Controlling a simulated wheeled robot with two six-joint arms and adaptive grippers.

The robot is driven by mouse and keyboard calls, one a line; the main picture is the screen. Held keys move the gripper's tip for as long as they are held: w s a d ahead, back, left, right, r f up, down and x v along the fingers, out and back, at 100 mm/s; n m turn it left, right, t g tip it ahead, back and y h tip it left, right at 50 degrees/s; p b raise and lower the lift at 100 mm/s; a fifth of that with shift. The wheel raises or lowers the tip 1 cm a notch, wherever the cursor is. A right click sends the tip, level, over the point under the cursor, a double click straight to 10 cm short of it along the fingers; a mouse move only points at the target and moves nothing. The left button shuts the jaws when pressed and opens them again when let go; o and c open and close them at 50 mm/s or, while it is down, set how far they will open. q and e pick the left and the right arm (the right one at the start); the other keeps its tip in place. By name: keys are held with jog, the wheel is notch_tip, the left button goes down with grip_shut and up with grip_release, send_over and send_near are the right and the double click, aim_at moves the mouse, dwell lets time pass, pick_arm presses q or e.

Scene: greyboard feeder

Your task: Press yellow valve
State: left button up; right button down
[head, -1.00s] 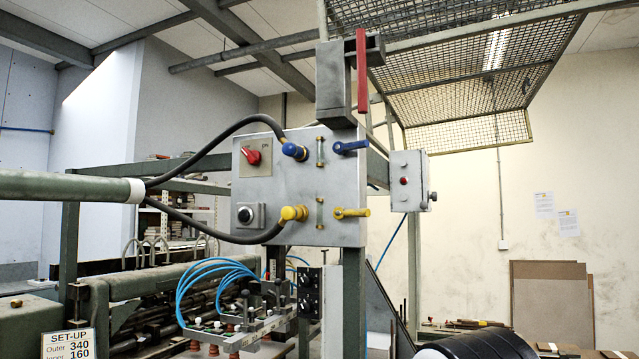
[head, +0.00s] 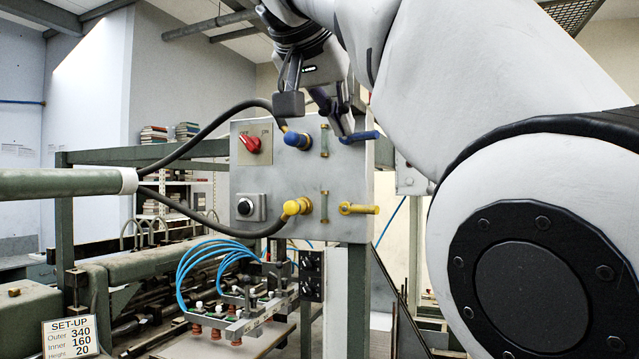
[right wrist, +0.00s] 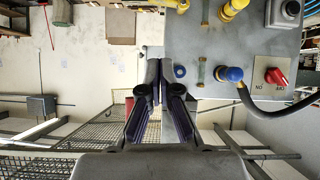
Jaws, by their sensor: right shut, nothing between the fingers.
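The yellow valve (head: 358,209) is a small yellow lever at the lower right of the grey metal panel (head: 270,185). In the right wrist view, the yellow valve (right wrist: 178,5) shows at the top edge. A yellow hose fitting (head: 297,207) sits to its left in the head view. My right gripper (head: 343,128) is shut and empty. It is above the yellow valve, close to the blue lever (head: 361,136); I cannot tell if it touches that. Its closed fingers (right wrist: 153,72) show near the panel edge in the right wrist view. My left gripper is not in view.
A blue fitting (head: 297,140), a red switch (head: 250,144) and a black knob (head: 245,207) are on the panel. Black hoses (head: 190,214) curve in from the left. Suction cups with blue tubes (head: 215,260) are below. A mesh guard (right wrist: 50,160) shows in the right wrist view.

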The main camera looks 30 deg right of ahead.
jog(key=b, duration=0.2)
send_over(362, 209)
jog(key=s+a, duration=0.2)
notch_tip(362, 209, down, 6)
jog(key=f, duration=0.2)
jog(key=d+f, duration=0.1)
jog(key=shift+w+f, duration=0.2)
jog(key=shift+f, duration=0.2)
jog(key=shift+w+d, duration=0.1)
jog(key=shift+w, duration=0.05)
